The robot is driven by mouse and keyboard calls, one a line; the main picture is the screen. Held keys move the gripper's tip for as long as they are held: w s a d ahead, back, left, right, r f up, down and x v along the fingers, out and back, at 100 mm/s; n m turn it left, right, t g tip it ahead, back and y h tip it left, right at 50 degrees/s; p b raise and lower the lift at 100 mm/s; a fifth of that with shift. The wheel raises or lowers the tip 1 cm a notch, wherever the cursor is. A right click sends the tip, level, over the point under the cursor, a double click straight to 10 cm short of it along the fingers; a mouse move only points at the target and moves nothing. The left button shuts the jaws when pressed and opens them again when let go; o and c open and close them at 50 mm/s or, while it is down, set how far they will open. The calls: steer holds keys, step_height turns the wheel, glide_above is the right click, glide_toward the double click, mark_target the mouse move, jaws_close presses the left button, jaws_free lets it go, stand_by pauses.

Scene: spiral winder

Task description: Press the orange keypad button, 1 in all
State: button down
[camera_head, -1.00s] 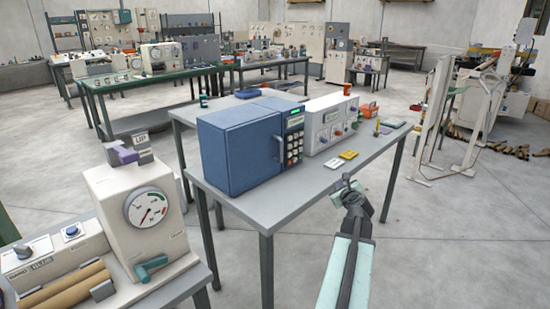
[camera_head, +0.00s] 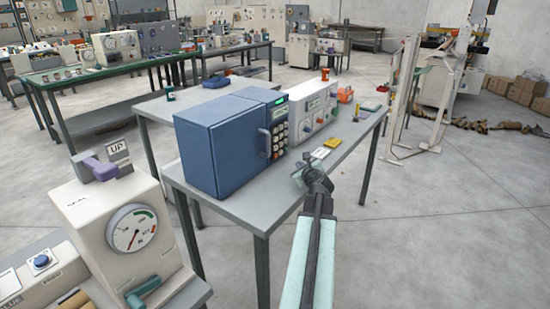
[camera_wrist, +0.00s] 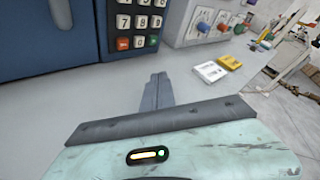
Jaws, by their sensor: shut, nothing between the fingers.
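The blue box (camera_head: 208,150) stands on the grey bench, with a dark keypad (camera_head: 277,135) on its right front. In the wrist view, the keypad's bottom row holds an orange-red button (camera_wrist: 122,44) at the left, a 0 key (camera_wrist: 139,42) and a green button (camera_wrist: 153,41). In the head view the single keys are too small to tell apart well. My gripper (camera_head: 308,172) is shut and empty near the bench's front edge. In the wrist view its fingertips (camera_wrist: 159,78) point toward the keypad, below and right of the orange-red button, and apart from it.
A white unit (camera_head: 312,112) with coloured knobs stands right of the keypad. White and yellow cards (camera_wrist: 220,68) lie on the bench top before it. A cream machine with a gauge (camera_head: 132,228) is at lower left. Open floor (camera_head: 430,230) lies to the right.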

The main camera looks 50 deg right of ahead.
steer(key=w, duration=0.7)
steer(key=shift+w, duration=0.3)
steer(key=shift+w, duration=0.1)
stand_by(1.6)
steer(key=shift+w, duration=0.4)
steer(key=shift+w, duration=0.4)
stand_by(0.5)
steer(key=shift+s, duration=0.85)
steer(key=shift+s, duration=2.5)
